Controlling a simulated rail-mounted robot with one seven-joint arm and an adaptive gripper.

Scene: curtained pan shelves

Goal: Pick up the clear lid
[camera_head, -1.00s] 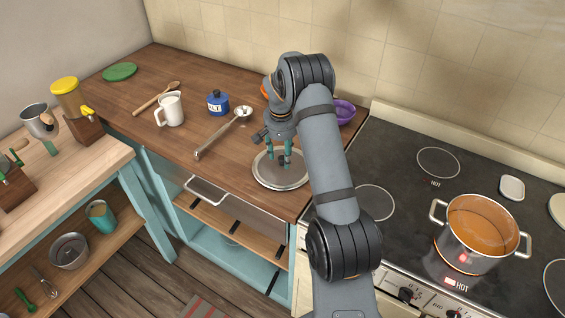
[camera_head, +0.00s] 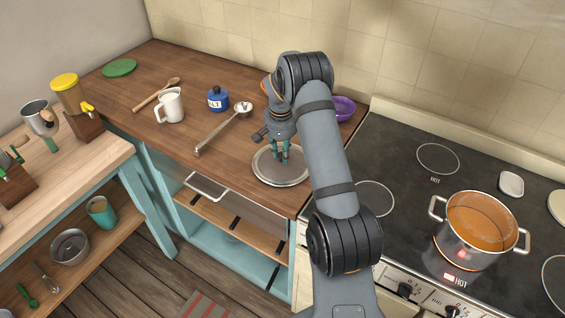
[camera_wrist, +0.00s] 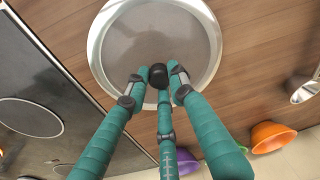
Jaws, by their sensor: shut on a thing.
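The clear lid (camera_head: 268,177) lies on the wooden counter near its front right corner, a round see-through disc with a metal rim. In the wrist view the lid (camera_wrist: 123,38) shows with a black knob (camera_wrist: 158,76) at its middle. My gripper (camera_head: 280,157) is above the lid with its teal fingers pointing down. In the wrist view the fingers of my gripper (camera_wrist: 157,88) are closed around the knob. The lid appears to rest on the counter; I cannot tell any gap under it. The knob is mostly hidden by the fingers in the head view.
A purple bowl (camera_head: 344,108) is behind my arm. A pot of orange soup (camera_head: 478,228) sits on the stove, whose display reads HOT. The counter's front edge is close to the lid.

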